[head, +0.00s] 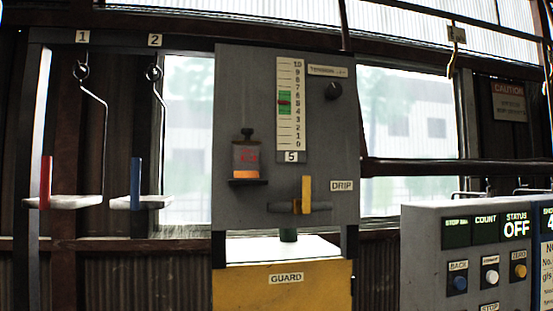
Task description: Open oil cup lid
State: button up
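The oil cup (246,158) is mounted on the grey panel, left of its middle. It is a clear cylinder with reddish-orange contents and stands on a dark bracket (247,182). A dark lid with a knob (247,136) sits on top of the cup and looks closed. My gripper is not in view, and nothing covers the cup or lid.
The panel (345,130) carries a level scale (291,103), a dark knob (334,90) and a yellow-handled drip valve (306,194). A yellow guard (282,290) is below. Two numbered hangers (64,202) (140,201) are at left; a control box (470,260) is at right.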

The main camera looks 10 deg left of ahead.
aim_at(247, 132)
jog(key=u, duration=0.1)
jog(key=k, duration=0.95)
jog(key=u, duration=0.55)
jog(key=i, duration=1)
jog(key=z, duration=0.05)
